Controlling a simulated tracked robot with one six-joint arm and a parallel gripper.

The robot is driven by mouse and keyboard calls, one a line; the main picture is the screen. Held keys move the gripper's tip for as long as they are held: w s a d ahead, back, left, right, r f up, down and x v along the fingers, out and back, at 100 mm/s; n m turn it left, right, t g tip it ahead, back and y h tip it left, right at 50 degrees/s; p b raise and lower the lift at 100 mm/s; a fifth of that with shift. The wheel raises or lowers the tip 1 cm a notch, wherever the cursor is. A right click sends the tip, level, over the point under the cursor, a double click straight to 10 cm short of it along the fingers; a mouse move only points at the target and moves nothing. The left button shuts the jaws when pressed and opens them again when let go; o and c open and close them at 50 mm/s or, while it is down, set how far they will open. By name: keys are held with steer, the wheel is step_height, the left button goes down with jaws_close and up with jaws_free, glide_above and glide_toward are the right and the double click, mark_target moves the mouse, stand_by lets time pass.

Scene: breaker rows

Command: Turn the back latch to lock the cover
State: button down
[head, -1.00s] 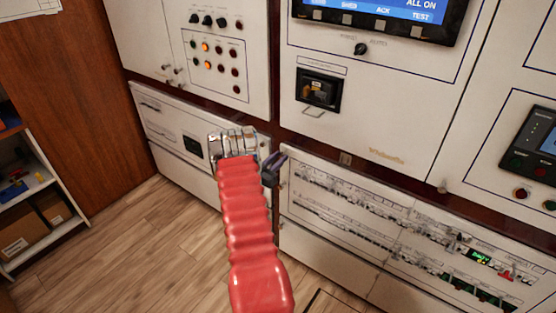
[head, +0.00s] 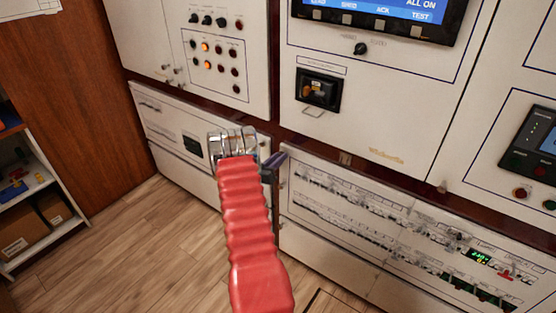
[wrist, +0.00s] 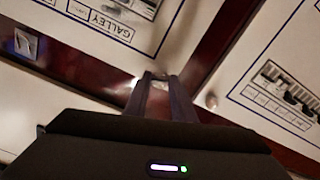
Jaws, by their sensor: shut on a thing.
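My gripper (head: 280,158) is at the upper left corner of the breaker cover (head: 335,222), in front of the seam between the cabinet panels. In the wrist view, its two dark fingers (wrist: 161,80) are close together, with their tips at the dark red-brown strip between the white panels. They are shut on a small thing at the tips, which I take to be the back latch. The fingers hide most of it, so I cannot tell its angle.
A small pale knob (wrist: 210,101) sits right of the fingers in the wrist view. The breaker rows lie right of my gripper in the head view. A shelf (head: 38,205) stands at the left. The wooden floor (head: 130,240) between is clear.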

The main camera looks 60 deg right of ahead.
steer(key=n, duration=0.7)
steer(key=shift+w, duration=0.25)
steer(key=n, duration=0.4)
steer(key=shift+w+f+n, duration=0.1)
steer(key=shift+n, duration=1.5)
steer(key=c, duration=1.8)
jaws_free()
steer(key=shift+f, duration=0.1)
steer(key=o, duration=0.3)
steer(key=shift+a, duration=0.1)
steer(key=a, duration=0.4)
steer(key=w+a, duration=0.1)
steer(key=a, duration=0.4)
steer(key=w+a, duration=0.1)
steer(key=a, duration=0.3)
steer(key=shift+a, duration=0.25)
